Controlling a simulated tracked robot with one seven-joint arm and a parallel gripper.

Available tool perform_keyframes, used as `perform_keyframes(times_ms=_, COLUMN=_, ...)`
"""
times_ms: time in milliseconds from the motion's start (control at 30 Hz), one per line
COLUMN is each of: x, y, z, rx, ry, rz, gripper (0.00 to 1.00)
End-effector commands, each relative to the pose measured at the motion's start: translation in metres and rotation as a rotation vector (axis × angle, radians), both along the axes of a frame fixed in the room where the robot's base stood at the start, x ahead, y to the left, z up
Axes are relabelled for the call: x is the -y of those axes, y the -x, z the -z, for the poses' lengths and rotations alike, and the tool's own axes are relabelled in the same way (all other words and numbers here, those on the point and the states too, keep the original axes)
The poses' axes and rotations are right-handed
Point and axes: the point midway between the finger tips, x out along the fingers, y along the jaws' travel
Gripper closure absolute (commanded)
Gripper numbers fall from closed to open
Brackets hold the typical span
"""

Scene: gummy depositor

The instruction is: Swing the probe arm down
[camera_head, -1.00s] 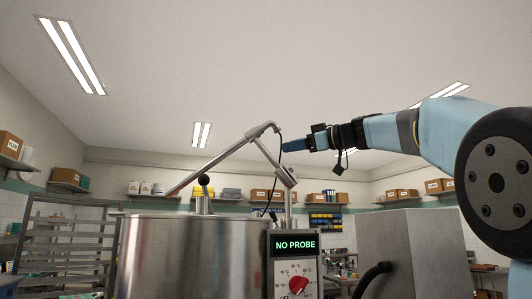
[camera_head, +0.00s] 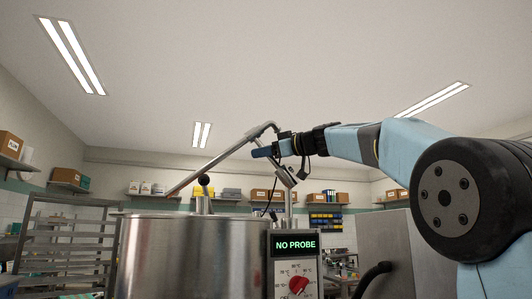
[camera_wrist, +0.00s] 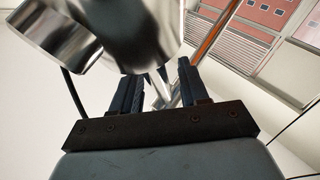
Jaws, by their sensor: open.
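The probe arm (camera_head: 222,155) is a metal tube that slopes from its elbow down to the left, over the steel kettle (camera_head: 190,255). A link runs from the elbow down to a jointed post beside the control box. My gripper (camera_head: 258,152) is at the probe arm, just below the elbow, in the head view. In the wrist view my gripper (camera_wrist: 160,88) has two dark fingers standing apart. Shiny metal parts of the arm (camera_wrist: 130,30) lie close in front of and between them. I cannot tell whether the fingers touch the metal.
The control box display (camera_head: 295,243) reads "NO PROBE", with a red dial (camera_head: 298,286) below. A black-knobbed lever (camera_head: 204,182) stands at the kettle top. A grey steel cabinet (camera_head: 388,240) stands at right and a rack (camera_head: 65,240) at left. The space above is open.

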Motion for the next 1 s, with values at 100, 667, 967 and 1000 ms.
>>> perform_keyframes(times_ms=100, x=0.0003, y=0.0001, z=0.0000, rx=0.000, ry=0.000, rz=0.000, gripper=0.61)
perform_keyframes(times_ms=667, x=0.0014, y=-0.0001, z=-0.0004, rx=0.000, ry=-0.001, rz=0.002, gripper=1.00)
perform_keyframes(times_ms=967, x=0.0020, y=-0.0002, z=-0.0006, rx=0.002, ry=-0.001, rz=0.004, gripper=1.00)
perform_keyframes(times_ms=1000, x=0.0020, y=-0.0003, z=-0.0007, rx=0.002, ry=-0.001, rz=0.004, gripper=1.00)
